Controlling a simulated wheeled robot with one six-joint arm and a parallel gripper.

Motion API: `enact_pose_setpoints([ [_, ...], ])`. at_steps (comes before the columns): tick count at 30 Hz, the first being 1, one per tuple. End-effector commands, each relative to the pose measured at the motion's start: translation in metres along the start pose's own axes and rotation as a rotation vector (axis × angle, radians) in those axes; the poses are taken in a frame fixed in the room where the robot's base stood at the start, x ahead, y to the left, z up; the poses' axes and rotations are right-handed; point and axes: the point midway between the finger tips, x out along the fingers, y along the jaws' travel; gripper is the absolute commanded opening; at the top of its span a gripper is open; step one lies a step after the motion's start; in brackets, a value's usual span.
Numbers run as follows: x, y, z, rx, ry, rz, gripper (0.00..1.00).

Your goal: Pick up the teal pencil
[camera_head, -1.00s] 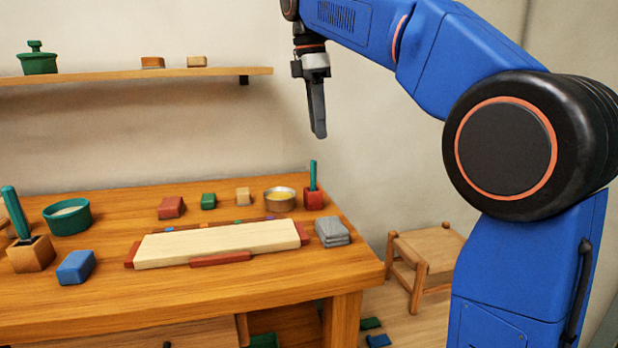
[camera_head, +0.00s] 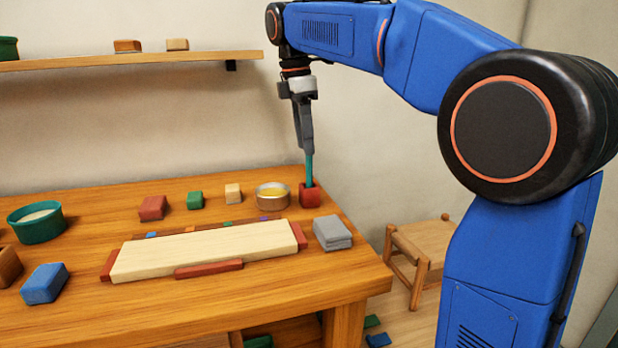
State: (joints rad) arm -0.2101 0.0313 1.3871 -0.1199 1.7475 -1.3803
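The teal pencil (camera_head: 309,170) stands upright in a small red block holder (camera_head: 310,195) at the back right of the wooden table. My gripper (camera_head: 306,150) points straight down right above the holder, with its fingertips at the pencil's upper end. The fingers overlap the pencil's top in this view, and that end is hidden. I see the fingers nearly edge-on, so I cannot tell whether they are open or closed on the pencil.
A pale board (camera_head: 200,252) fills the table's middle. A shelf (camera_head: 130,60) runs along the wall, and a stool (camera_head: 420,250) stands at right.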

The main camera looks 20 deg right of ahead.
Motion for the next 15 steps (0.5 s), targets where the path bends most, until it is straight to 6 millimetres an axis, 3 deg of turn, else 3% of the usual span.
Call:
enact_pose_setpoints([
  [4,0.022,-0.001,0.0,0.0,0.0,-0.002,0.35],
  [15,0.049,0.001,0.003,0.0,0.0,-0.002,0.35],
])
